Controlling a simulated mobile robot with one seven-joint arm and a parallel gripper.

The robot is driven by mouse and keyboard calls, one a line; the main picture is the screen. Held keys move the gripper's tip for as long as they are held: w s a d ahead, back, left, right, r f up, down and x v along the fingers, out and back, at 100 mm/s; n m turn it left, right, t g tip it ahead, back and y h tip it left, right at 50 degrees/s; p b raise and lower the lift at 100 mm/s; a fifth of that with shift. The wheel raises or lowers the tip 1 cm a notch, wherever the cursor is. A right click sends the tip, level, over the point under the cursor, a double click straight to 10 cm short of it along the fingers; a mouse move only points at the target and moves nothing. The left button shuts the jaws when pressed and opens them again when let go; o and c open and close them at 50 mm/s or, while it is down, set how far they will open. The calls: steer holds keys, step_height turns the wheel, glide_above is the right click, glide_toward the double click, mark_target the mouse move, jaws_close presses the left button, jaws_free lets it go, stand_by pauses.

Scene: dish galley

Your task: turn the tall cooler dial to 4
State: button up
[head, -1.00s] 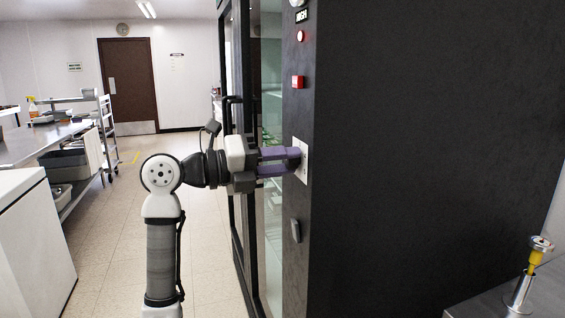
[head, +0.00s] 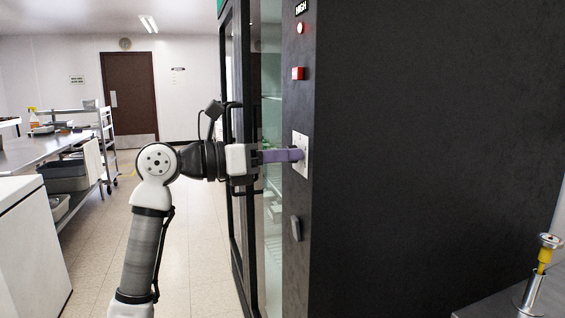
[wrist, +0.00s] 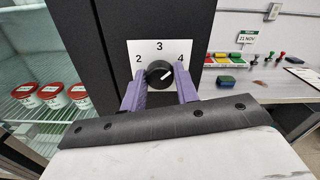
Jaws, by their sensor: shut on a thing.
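The dial is a black round knob (wrist: 159,74) on a white plate (wrist: 141,48) marked 2, 3 and 4, on the dark front of the tall cooler (head: 430,130). In the wrist view its pale pointer line slants up and right, toward the 4. My gripper (wrist: 160,84) has its purple fingers on either side of the knob, shut on it. In the head view the fingers (head: 299,154) reach the white plate (head: 303,140) and hide the knob.
The cooler's glass door with a black handle is left of the dial. A red button (head: 298,73) is above and a dark latch (head: 295,228) below. White tubs (wrist: 50,95) stand behind the glass. A counter with coloured items (wrist: 255,82) is at right.

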steer(key=shift+m+b, duration=0.35)
steer(key=shift+m, duration=0.85)
steer(key=o, duration=1)
steer(key=shift+c, duration=0.2)
steer(key=shift+a, duration=0.1)
steer(key=b+v, duration=0.1)
steer(key=v, duration=1.2)
steer(key=shift+a, duration=0.3)
steer(key=shift+s+r, duration=0.1)
steer(key=shift+s, duration=0.1)
